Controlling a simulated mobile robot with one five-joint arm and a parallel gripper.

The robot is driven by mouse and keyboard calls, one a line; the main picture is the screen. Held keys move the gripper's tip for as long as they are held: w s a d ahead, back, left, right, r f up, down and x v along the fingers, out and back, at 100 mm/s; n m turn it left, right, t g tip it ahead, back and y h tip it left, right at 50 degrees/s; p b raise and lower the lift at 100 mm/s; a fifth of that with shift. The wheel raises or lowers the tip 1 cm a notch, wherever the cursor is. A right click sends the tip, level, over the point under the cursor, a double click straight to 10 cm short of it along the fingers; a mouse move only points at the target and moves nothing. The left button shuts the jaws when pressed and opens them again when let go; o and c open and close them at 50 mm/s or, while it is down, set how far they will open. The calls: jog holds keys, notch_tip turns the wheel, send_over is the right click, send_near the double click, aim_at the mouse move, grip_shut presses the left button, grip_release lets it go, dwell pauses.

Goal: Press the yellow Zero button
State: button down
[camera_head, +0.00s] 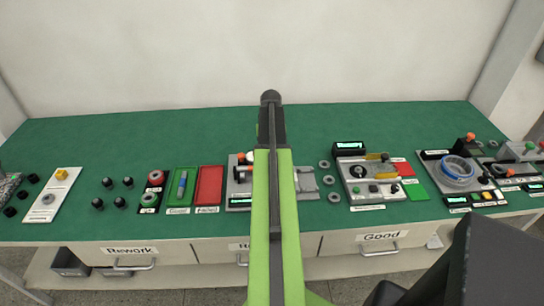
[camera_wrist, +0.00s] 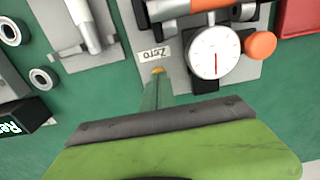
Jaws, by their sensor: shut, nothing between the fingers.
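The yellow Zero button (camera_wrist: 158,70) shows as a small yellow-orange spot in the wrist view, just below the white "Zero" label (camera_wrist: 153,53). My gripper (camera_wrist: 155,88) is shut and empty, and its tip lies right at the button's near side in the picture. The tip covers part of the button. I cannot tell whether they touch. The button belongs to a grey plate (camera_wrist: 179,81) with a white round dial gauge (camera_wrist: 214,52) to its right. In the head view my green arm hides the button and my gripper.
An orange knob (camera_wrist: 260,45) sits right of the dial. A small black display (camera_wrist: 22,117) and metal rings (camera_wrist: 44,78) lie to the left. In the head view, red (camera_head: 209,186) and green (camera_head: 182,203) trays stand left of my arm. The bench's back strip is clear.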

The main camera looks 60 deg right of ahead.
notch_tip(320, 180, up, 13)
jog(key=p, duration=1.2)
jog(key=shift+r, duration=0.1)
